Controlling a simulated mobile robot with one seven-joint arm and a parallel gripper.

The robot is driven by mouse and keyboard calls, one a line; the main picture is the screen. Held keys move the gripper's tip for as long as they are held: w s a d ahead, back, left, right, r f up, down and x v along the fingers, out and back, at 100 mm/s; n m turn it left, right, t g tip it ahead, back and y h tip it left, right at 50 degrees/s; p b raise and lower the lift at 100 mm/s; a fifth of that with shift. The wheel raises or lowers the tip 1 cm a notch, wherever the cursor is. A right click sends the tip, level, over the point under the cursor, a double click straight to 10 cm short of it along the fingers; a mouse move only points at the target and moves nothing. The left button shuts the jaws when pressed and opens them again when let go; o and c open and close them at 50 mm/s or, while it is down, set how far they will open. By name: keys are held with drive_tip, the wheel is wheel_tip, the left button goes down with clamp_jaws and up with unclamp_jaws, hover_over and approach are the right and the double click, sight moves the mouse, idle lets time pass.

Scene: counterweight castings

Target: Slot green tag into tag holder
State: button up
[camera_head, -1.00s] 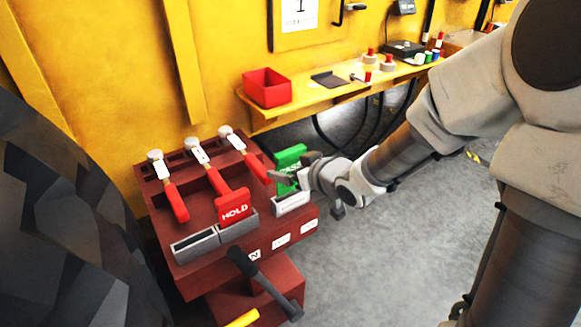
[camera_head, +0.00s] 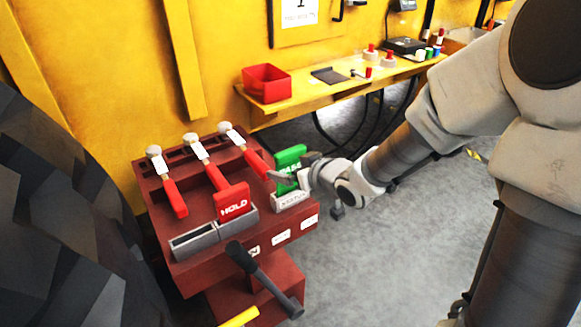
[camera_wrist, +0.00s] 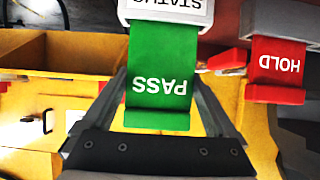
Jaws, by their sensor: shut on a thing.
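The green tag (camera_head: 289,163) is upright at the right end of the dark red stand. My gripper (camera_head: 288,180) is shut on it, with a finger along each side in the wrist view (camera_wrist: 165,95). The wrist view shows the green PASS tag (camera_wrist: 158,75) upside down, its far end meeting the white tag holder (camera_wrist: 168,12) marked STATUS. In the head view the tag holder (camera_head: 293,201) sits right below the tag. The tag's lower end appears to be at or in the holder; how deep it sits is hidden.
A red HOLD tag (camera_head: 232,203) stands in a grey two-slot holder (camera_head: 197,242) to the left; its left slot is empty. Several red-handled levers (camera_head: 173,195) stand close by. A black-handled lever (camera_head: 262,275) projects in front. A red bin (camera_head: 267,85) sits on the yellow shelf behind.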

sight(291, 191)
drive_tip(key=shift+f+b, duration=1.1)
drive_tip(key=shift+f, duration=0.35)
drive_tip(key=shift+f+b, duration=0.4)
drive_tip(key=shift+f, duration=0.1)
idle(0.4)
drive_tip(key=o, duration=1)
drive_tip(key=shift+s+r, duration=0.1)
drive_tip(key=shift+r, duration=0.05)
